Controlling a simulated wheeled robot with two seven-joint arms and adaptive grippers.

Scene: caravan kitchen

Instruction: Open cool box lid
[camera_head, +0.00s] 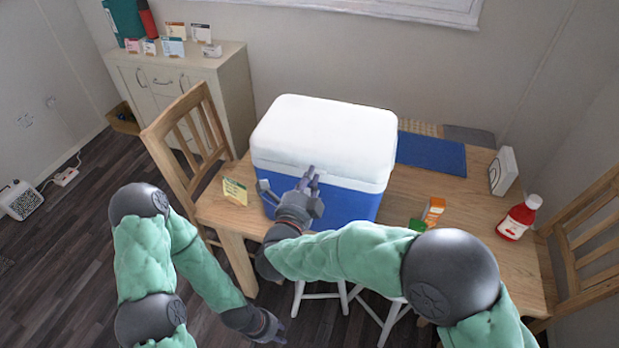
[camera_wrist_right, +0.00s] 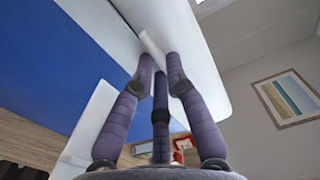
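The cool box has a blue body (camera_head: 345,206) and a white lid (camera_head: 325,130), and stands on the wooden table. The lid lies flat and closed on the body. My right gripper (camera_head: 308,182) is at the front of the box, by the lid's lower edge. In the right wrist view its fingertips (camera_wrist_right: 160,66) are close together around the end of a small white tab (camera_wrist_right: 152,46) at the lid edge. Whether they grip it I cannot tell. My left gripper (camera_head: 278,333) hangs low over the floor, away from the box; its fingers are too small to judge.
A yellow-green card (camera_head: 235,191) stands left of the box. An orange carton (camera_head: 433,211), a red bottle (camera_head: 517,219) and a white box (camera_head: 503,171) stand on the right. A wooden chair (camera_head: 190,140) is at the left; white stool legs (camera_head: 320,295) show below the table (camera_head: 470,205).

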